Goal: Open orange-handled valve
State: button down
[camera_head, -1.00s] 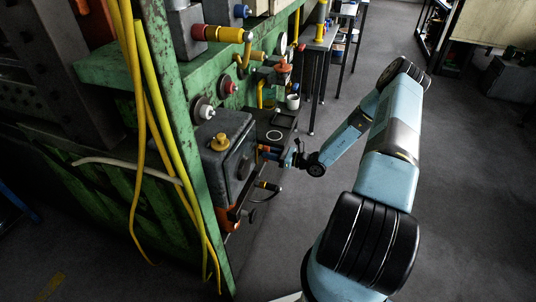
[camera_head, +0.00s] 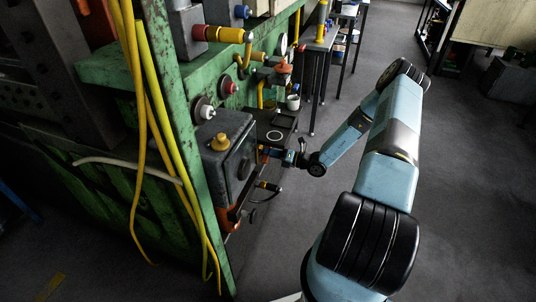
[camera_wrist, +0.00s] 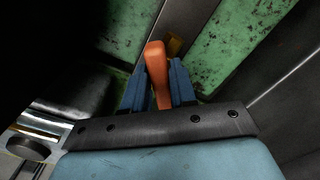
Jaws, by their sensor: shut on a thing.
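The orange handle (camera_wrist: 157,70) stands between the two blue fingers of my gripper (camera_wrist: 158,88) in the wrist view. The fingers are shut on it, and its rounded end sticks out past them. In the head view my gripper (camera_head: 275,153) is at the right side of a grey box (camera_head: 226,160) on the green machine. The handle is too small and too covered there to make out clearly. The valve's body is not clearly visible in either view.
Yellow hoses (camera_head: 150,130) hang down the near edge of the green machine.

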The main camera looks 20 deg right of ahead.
jog(key=m, duration=0.7)
jog(key=shift+w+d+f, duration=0.1)
jog(key=shift+d+f, duration=0.1)
jog(key=shift+f, duration=0.15)
jog(key=shift+a+m, duration=0.2)
jog(key=shift+m, duration=0.1)
jog(key=c, duration=1)
grip_release()
jog(key=shift+d, duration=0.1)
jog(key=v, duration=1.3)
jog(key=shift+s+d, duration=0.25)
jog(key=shift+d, duration=0.05)
